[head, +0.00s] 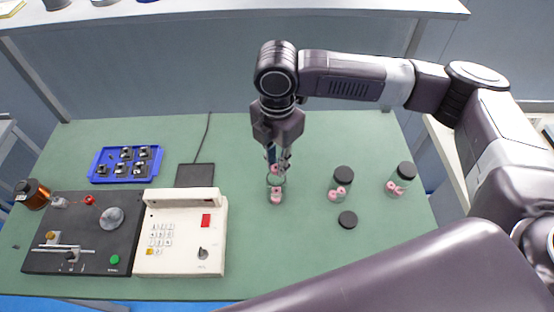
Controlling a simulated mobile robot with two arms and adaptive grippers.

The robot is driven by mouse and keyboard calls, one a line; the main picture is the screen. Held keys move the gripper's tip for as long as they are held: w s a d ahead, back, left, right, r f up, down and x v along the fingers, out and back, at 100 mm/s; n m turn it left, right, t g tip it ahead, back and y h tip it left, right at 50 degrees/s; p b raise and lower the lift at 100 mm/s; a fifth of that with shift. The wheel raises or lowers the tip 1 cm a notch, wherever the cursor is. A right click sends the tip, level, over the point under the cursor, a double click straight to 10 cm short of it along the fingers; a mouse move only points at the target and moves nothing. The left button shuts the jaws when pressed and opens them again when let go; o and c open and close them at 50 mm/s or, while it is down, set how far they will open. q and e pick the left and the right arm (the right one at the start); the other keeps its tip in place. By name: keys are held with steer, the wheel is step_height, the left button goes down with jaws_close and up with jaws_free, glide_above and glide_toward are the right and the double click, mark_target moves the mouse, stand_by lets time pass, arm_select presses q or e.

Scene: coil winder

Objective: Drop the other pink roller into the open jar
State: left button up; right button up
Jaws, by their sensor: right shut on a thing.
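The open jar (269,187) is a small clear jar without a lid, standing upright near the middle of the green bench. A pink roller (276,197) shows low inside it. My right gripper (277,163) points down directly above the jar, shut on another pink roller (274,169). This roller is at or just above the jar's mouth; I cannot tell whether it is inside the rim. The fingers hide part of it. My left gripper is out of view.
Two black-lidded jars with pink rollers stand to the right, a nearer one (342,173) and a farther-right one (406,170). A loose black lid (348,219) lies in front. The cream keypad unit (181,262), dark winder base (92,262) and blue tray (99,178) are left.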

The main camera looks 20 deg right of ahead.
steer(key=shift+f, duration=0.95)
steer(key=o, duration=0.9)
step_height(320, 180, up, 12)
steer(key=shift+f, duration=0.1)
stand_by(0.9)
